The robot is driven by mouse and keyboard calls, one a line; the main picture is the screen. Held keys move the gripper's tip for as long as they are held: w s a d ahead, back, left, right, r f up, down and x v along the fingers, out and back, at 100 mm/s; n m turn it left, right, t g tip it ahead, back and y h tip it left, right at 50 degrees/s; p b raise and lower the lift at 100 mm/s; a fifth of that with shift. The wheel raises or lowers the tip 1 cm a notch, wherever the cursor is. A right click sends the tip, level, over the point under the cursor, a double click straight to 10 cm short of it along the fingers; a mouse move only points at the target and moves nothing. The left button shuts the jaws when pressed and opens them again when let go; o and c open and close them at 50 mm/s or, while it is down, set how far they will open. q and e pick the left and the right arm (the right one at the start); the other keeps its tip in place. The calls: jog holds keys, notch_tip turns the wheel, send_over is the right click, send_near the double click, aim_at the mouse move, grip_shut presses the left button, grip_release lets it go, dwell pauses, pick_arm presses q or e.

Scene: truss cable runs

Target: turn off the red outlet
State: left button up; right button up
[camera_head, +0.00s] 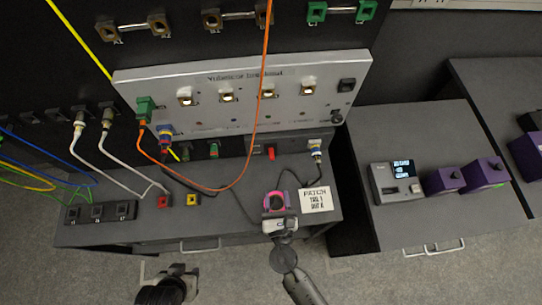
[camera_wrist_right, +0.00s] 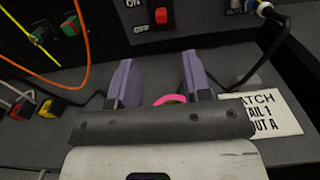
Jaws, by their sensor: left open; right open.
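A red switch (camera_wrist_right: 157,15) sits on a dark panel, beside the printed labels ON above and OFF below. The switch also shows in the head view (camera_head: 270,153), under the grey equipment panel. I cannot tell which way it is set. My right gripper (camera_wrist_right: 160,75) is open with nothing between its purple fingers. It is in front of the switch and apart from it, above the desk. In the head view my right gripper (camera_head: 279,208) is near the desk's front edge. My left gripper (camera_head: 172,272) is at the bottom left, away from the desk, and open.
A pink ring (camera_wrist_right: 170,99) shows behind my right gripper, partly hidden. A white label card (camera_head: 316,199) lies right of it. An orange cable (camera_head: 252,150) hangs left of the switch, and a dark cable runs to its right. Red (camera_head: 163,202) and yellow (camera_head: 193,200) blocks stand left.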

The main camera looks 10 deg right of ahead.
aim_at(272, 159)
jog(key=w, duration=1.2)
jog(key=shift+w+d, duration=0.35)
grip_shut()
